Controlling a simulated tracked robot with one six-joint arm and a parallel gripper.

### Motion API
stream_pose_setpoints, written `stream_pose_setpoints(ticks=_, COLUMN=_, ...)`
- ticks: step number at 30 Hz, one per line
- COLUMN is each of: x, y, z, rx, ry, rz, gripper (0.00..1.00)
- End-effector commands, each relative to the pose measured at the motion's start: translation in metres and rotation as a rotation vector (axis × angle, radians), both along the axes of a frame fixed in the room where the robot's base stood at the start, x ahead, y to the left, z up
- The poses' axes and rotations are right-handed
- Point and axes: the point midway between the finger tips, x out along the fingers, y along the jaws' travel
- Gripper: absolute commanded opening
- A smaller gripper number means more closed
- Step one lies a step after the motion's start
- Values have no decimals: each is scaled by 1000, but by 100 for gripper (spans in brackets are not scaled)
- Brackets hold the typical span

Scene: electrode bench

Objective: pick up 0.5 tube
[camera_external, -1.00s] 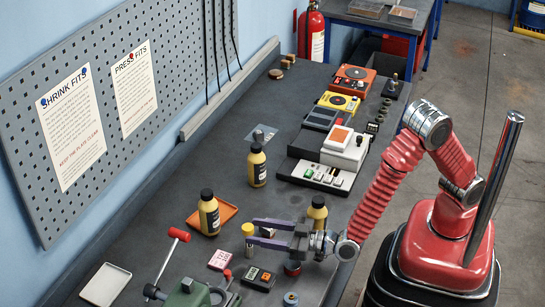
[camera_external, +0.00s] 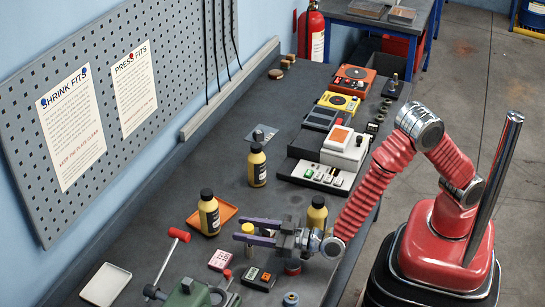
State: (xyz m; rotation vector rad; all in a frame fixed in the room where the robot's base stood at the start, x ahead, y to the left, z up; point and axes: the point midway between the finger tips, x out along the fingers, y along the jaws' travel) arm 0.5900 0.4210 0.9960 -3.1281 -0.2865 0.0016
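A small tube with a yellow cap (camera_external: 248,228) stands upright on the bench at my fingers; I cannot read any 0.5 marking on it. My gripper (camera_external: 241,230) reaches in from the right with two purple fingers spread apart, one on each side of the tube. The lower finger hides part of the tube's body. I cannot tell whether either finger touches it. A second small pale piece (camera_external: 268,231) shows between the fingers closer to the palm, mostly hidden.
Yellow bottles with black caps stand nearby: one on an orange tray (camera_external: 228,210), one behind the gripper (camera_external: 317,212), one farther back (camera_external: 257,166). Bench left of the bottles is clear.

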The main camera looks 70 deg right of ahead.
Motion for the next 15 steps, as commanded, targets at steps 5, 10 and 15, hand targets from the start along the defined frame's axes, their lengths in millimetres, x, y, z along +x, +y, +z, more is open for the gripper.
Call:
stream_pose_setpoints(ticks=5, x=0, y=0, z=0, rx=0, ry=0, rz=0, gripper=29)
stream_pose_setpoints(ticks=10, x=0, y=0, z=0, rx=0, ry=0, rz=0, gripper=17)
stream_pose_setpoints(ticks=15, x=0, y=0, z=0, rx=0, ry=0, rz=0, gripper=5)
